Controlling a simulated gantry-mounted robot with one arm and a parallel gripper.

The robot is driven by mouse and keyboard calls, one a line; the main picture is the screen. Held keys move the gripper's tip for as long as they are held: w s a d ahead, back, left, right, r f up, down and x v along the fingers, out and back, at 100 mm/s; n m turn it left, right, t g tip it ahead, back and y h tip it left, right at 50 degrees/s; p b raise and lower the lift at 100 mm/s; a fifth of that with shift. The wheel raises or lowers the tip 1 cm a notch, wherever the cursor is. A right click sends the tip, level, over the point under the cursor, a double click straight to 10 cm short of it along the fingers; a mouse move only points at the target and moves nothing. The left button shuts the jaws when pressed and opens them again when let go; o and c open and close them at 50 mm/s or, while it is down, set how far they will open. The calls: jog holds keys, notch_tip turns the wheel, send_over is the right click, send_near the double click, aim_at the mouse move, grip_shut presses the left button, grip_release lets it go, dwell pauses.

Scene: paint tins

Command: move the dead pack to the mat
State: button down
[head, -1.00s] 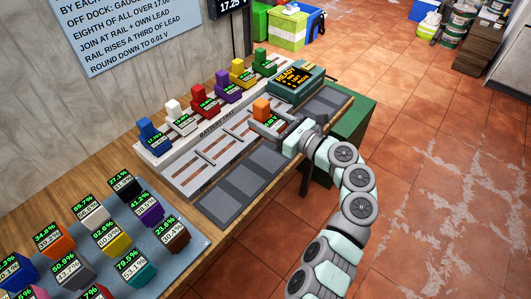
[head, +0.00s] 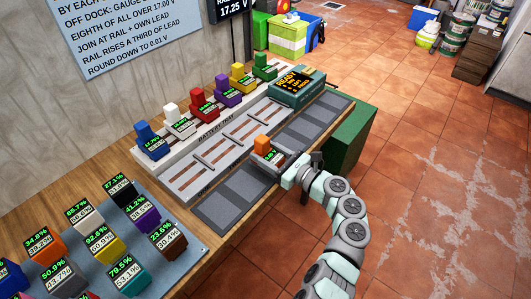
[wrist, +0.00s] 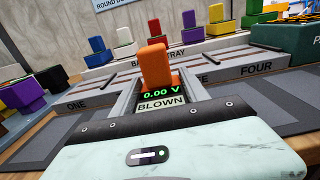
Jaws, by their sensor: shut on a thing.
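The dead pack is an orange-topped pack (head: 262,142); in the wrist view (wrist: 155,65) its display reads 0.00 V above a label BLOWN. My gripper (head: 270,158) is shut on it, with one finger on each side in the wrist view (wrist: 157,98). The pack is upright, over the dark grey panelled mat (head: 228,205) along the table's front edge. I cannot tell whether its base touches the mat. The battery tray (head: 185,185) lies just behind, and its visible bays look empty.
Blue (head: 150,142), white, red, purple, yellow and green packs stand in a row behind the tray. A teal tester (head: 298,88) with a lit screen stands at the tray's far end. Several blocks with percentage displays stand on a blue-grey board (head: 190,248) at lower left.

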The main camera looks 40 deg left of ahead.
jog(key=shift+f, duration=0.1)
jog(key=c, duration=0.6)
grip_release()
jog(key=shift+w+d+r, duration=0.1)
jog(key=shift+d+r, duration=0.1)
jog(key=shift+d, duration=0.15)
jog(key=d, duration=0.3)
jog(key=d+p, duration=0.1)
jog(key=d, duration=0.7)
jog(key=shift+w+d+f+p, duration=0.1)
jog(key=shift+w+d+p, duration=0.05)
jog(key=shift+w+p, duration=0.15)
